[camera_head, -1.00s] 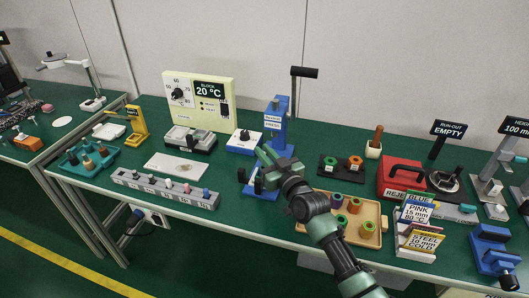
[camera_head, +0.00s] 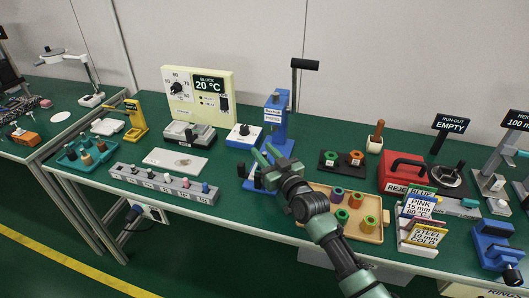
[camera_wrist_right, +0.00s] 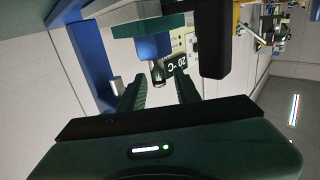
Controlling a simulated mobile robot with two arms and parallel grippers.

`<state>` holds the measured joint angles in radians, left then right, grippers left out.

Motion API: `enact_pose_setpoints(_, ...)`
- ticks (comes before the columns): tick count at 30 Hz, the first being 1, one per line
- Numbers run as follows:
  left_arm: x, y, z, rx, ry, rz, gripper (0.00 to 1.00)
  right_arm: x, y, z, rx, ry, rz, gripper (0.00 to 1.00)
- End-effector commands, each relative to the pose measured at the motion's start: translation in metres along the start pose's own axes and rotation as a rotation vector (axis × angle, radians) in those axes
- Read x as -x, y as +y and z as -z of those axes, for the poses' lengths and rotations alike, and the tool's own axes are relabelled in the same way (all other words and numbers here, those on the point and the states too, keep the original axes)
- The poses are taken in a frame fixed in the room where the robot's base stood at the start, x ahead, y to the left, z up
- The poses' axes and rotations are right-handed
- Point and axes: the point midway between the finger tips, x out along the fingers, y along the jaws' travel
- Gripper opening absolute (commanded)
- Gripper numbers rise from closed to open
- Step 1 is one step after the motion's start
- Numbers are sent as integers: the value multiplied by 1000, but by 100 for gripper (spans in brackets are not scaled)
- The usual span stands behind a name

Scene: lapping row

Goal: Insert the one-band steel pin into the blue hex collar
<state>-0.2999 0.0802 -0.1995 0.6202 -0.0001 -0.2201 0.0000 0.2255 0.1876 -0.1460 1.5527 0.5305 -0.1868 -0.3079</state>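My right gripper (camera_head: 263,154) is at the base of a blue press (camera_head: 279,122) with a black-gripped lever. In the right wrist view its two dark green fingers (camera_wrist_right: 160,85) stand apart. A short steel cylinder (camera_wrist_right: 158,73) shows beyond the fingertips, under a blue block (camera_wrist_right: 154,46); neither finger visibly touches it. I cannot tell whether this is a pin or part of the press. I cannot make out a one-band steel pin or a blue hex collar. A grey rack (camera_head: 150,182) holds several small pieces, one blue-topped (camera_head: 205,188). My left gripper is out of view.
A wooden tray (camera_head: 318,189) right of my arm holds several coloured spools. A black holder (camera_head: 343,168) carries green and orange ones. A red reject box (camera_head: 400,176), card stand (camera_head: 415,222) and blue fixture (camera_head: 493,245) stand right. A white plate (camera_head: 160,158) lies left.

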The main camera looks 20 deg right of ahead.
Motion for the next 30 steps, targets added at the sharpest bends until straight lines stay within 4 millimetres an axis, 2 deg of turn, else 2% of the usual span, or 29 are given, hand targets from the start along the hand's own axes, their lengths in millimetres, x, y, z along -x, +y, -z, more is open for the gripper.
enact_pose_setpoints(10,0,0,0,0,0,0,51,0,0,1,0,0,0,39)
enact_pose_setpoints(14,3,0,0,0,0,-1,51,0,0,13,-1,3,0,39)
enact_pose_setpoints(17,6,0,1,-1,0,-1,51,0,0,31,-1,4,0,39)
enact_pose_setpoints(30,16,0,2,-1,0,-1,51,0,0,140,1,7,0,39)
